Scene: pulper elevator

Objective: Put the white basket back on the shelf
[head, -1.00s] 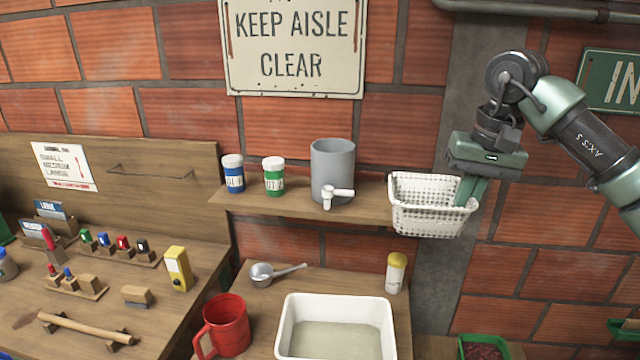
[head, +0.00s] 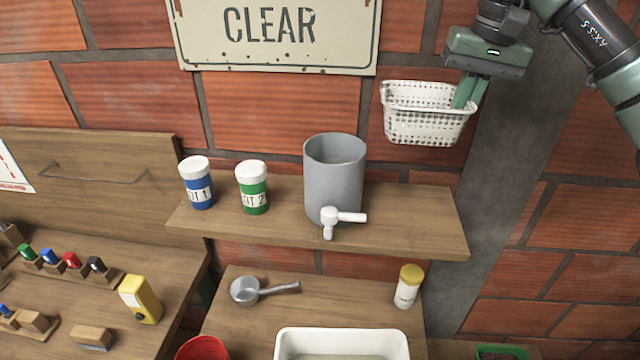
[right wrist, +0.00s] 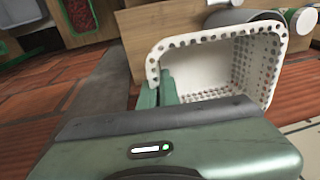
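The white basket (head: 428,112) has perforated walls and hangs in the air above the right end of the wooden shelf (head: 425,222). My right gripper (head: 468,92) is shut on its right-hand wall. In the right wrist view the green fingers (right wrist: 158,90) grip the basket's rim, and the basket (right wrist: 240,70) looks empty. A clear gap shows between the basket and the shelf in the head view. My left gripper is not in view.
On the shelf stand a grey pot with a white tap (head: 335,180), a green-labelled jar (head: 252,188) and a blue-labelled jar (head: 197,183). The shelf's right end is bare. Below are a ladle (head: 262,290), a yellow-capped bottle (head: 408,287) and a white basin (head: 340,342).

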